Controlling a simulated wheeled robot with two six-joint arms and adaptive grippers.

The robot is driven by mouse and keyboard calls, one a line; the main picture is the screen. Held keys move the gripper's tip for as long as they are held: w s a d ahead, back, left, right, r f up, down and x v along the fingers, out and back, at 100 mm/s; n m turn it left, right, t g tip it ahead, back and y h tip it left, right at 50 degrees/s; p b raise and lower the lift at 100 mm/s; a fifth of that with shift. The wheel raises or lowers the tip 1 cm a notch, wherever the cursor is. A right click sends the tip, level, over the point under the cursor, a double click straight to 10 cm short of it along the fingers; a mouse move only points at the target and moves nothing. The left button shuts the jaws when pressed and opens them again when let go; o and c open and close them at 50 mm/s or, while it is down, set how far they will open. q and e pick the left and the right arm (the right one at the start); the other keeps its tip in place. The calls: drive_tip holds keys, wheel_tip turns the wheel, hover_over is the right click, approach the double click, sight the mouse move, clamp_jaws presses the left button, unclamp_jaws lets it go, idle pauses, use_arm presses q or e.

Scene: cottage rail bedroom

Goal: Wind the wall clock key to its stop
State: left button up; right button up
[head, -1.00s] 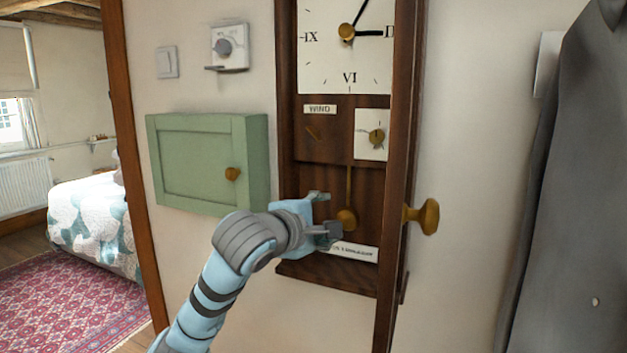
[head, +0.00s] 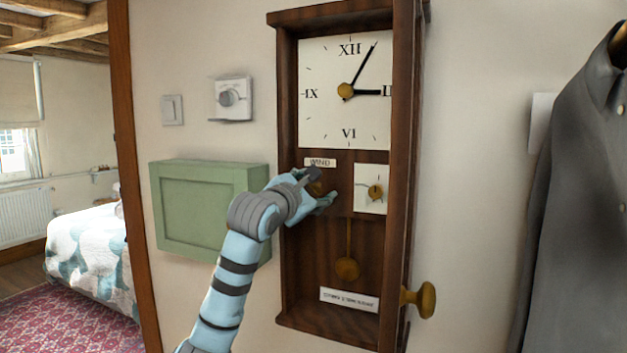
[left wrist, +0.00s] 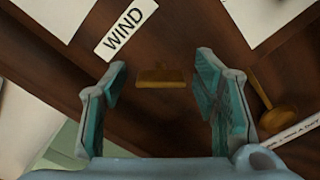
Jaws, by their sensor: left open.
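The wall clock (head: 288,240) has a dark wooden case, and its front stands open. The brass key (head: 316,188) sits on the dark panel under the WIND label. It also shows in the left wrist view (left wrist: 160,77) as a flat brass bar, crosswise between the fingers. My left gripper (head: 322,188) is open at the key, with one finger on either side of it. In the left wrist view, gaps show between the key and both fingers (left wrist: 161,75). The fingers partly hide the key in the head view. My right gripper is not in view.
A small dial (head: 372,203) lies right of the key, with the pendulum (head: 347,268) below. The clock's door with a brass knob (head: 424,300) stands out at the right. A green cabinet (head: 205,205), a thermostat (head: 231,99) and a grey shirt (head: 575,200) hang nearby.

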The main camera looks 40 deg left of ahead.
use_arm(q)
drive_tip(key=shift+w+a, duration=0.1)
drive_tip(key=shift+w, duration=0.3)
